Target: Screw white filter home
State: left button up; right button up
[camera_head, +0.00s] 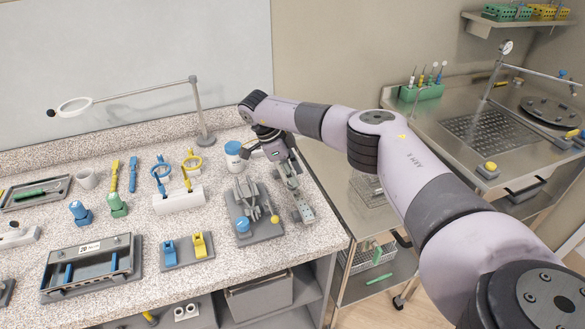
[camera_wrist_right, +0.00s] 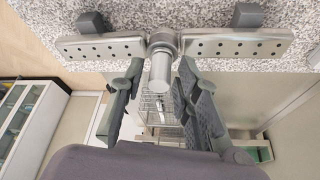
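My right gripper (camera_head: 284,160) hangs over the right edge of the speckled bench in the head view. In the right wrist view its fingers (camera_wrist_right: 161,72) stand apart, one on each side of a short pale cylinder (camera_wrist_right: 160,64), which seems to be the white filter. Gaps show between it and both fingers. The cylinder sticks out from the middle of a metal bar with holed plates (camera_wrist_right: 235,47), whose length also shows in the head view (camera_head: 303,207). The cylinder cannot be made out in the head view. My left gripper is out of view.
A grey tray (camera_head: 262,228) with metal instruments lies just left of the bar. A wire-shelf cart (camera_head: 385,262) and a steel sink counter (camera_head: 450,115) are to the right.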

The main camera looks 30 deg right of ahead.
jog(key=shift+r+n+t+p, duration=0.15)
jog(key=shift+n+t+p, duration=0.25)
jog(key=shift+n, duration=0.7)
jog(key=shift+n+t+p, duration=0.3)
jog(key=shift+n+p, duration=0.15)
jog(key=shift+n, duration=0.45)
jog(key=n+t+p, duration=0.1)
jog(key=n, duration=0.2)
jog(key=n+t, duration=0.1)
jog(key=n, duration=0.3)
jog(key=shift+t, duration=0.4)
jog(key=shift+n+t, duration=0.3)
jog(key=shift+n, duration=0.6)
grip_shut()
jog(key=shift+a, duration=0.1)
